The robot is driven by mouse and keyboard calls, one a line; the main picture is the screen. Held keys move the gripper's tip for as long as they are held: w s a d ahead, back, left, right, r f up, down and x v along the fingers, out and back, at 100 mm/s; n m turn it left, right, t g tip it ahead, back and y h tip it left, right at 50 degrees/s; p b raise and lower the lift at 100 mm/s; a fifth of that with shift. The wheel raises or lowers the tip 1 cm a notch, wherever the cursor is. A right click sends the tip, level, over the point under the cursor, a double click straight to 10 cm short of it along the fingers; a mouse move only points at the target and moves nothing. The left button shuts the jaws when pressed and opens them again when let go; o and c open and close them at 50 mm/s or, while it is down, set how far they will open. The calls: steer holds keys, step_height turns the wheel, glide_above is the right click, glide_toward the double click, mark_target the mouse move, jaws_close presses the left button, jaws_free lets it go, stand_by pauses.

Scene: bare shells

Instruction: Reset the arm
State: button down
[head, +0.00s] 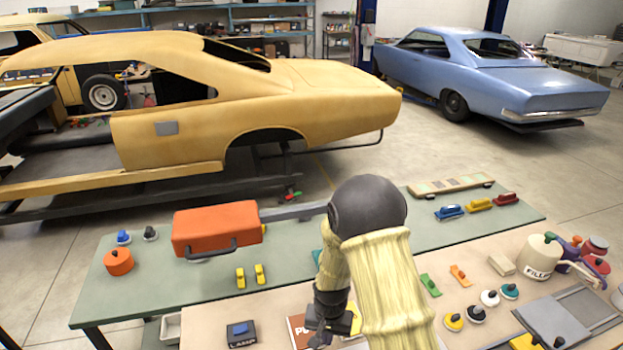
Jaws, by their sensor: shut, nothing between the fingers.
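My arm rises from the bottom of the head view, with a pale ribbed link and a dark rounded joint, and folds back down on its left side. My gripper (322,335) points down over the front part of the workbench (215,307). Its dark fingers are shut and nothing shows between them. It is close above or beside a reddish-brown box with white lettering (299,331); I cannot tell whether they touch. The arm hides the middle of the bench.
An orange case (215,228) and a lamp box (241,333) are left of the arm. A filler can (540,257), a metal tray (572,318) and several coloured knobs crowd the right. A yellow car shell (200,100) and a blue car (490,80) stand behind.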

steer(key=s+d+r+n+t+b, duration=0.2)
steer(key=s+d+r+b, duration=0.3)
steer(key=s+d+r, duration=0.6)
step_height(320, 180, up, 2)
steer(key=shift+s+d+r+b, duration=0.15)
steer(key=shift+s+b, duration=0.15)
steer(key=shift+s, duration=0.35)
steer(key=shift+d, duration=0.15)
stand_by(0.5)
